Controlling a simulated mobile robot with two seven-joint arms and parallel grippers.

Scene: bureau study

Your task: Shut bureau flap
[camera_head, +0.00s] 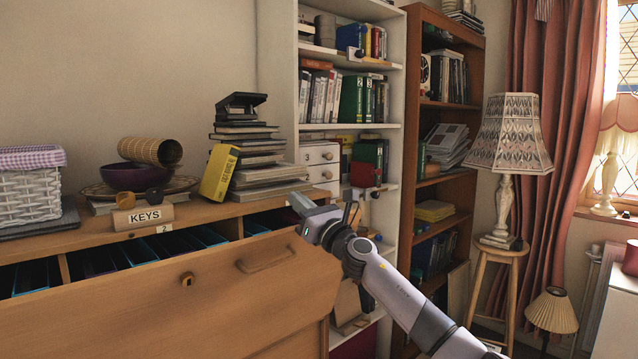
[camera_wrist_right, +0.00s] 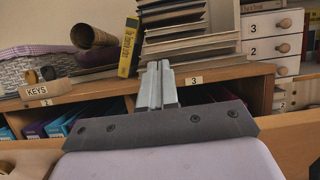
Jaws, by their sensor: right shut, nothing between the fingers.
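The wooden bureau flap (camera_head: 200,300) stands steeply tilted, partly open, with a gap between its top edge and the bureau (camera_head: 85,236). It has a bar handle (camera_head: 266,260) and a small lock (camera_head: 187,280). My right gripper (camera_head: 300,203) is shut and empty at the flap's upper right corner; I cannot tell whether it touches the flap. In the right wrist view the closed fingers (camera_wrist_right: 158,72) point toward the bureau's compartments, and part of the flap (camera_wrist_right: 292,142) shows below at the right. My left gripper is not in view.
Blue and purple folders (camera_wrist_right: 95,118) fill the compartments behind the flap. A KEYS block (camera_head: 143,217), bowl (camera_head: 133,176), basket (camera_head: 32,186), yellow book (camera_head: 219,172) and book stack (camera_head: 265,175) sit on top. Shelves (camera_head: 436,130) and a lamp on a stool (camera_head: 508,170) stand right.

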